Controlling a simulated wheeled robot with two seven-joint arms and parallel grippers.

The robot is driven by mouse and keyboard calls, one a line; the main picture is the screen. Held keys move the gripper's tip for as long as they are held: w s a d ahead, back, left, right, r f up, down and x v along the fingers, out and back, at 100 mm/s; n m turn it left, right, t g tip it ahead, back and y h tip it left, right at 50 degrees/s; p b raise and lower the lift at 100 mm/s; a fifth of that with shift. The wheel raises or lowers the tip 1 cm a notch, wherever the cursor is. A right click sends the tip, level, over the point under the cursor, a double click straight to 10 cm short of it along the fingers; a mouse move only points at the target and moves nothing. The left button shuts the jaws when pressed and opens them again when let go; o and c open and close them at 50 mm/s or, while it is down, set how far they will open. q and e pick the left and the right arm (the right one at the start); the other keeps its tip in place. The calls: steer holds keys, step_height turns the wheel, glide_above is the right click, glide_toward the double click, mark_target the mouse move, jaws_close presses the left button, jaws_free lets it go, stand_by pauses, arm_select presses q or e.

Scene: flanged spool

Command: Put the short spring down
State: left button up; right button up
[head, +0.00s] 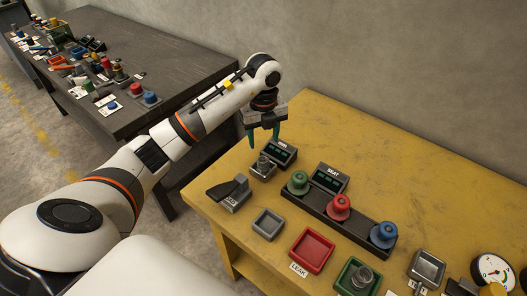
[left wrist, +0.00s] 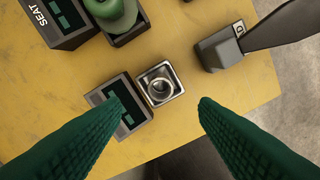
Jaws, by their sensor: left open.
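The short spring (left wrist: 159,88), a silvery coil, stands in a small square metal holder (left wrist: 176,72) beside a display box. In the head view the spring (head: 263,162) shows in that holder near the table's left edge. My left gripper (head: 264,136) is above it, with its green fingers spread. In the left wrist view the left gripper (left wrist: 160,108) is open and empty, and the spring shows between the fingers, clear of both. My right gripper is not in view.
A black rail (head: 318,212) holds green, red and blue knobbed pieces. A black lever device (head: 229,192), grey tray (head: 268,223), red LEAK tray (head: 311,250), green tray (head: 347,289) and dial gauge (head: 492,270) stand around. The yellow table (head: 420,170) is clear at the back.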

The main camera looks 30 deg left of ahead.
arm_select(q)
steer(key=shift+r, duration=1.65)
steer(key=shift+s+f, duration=0.1)
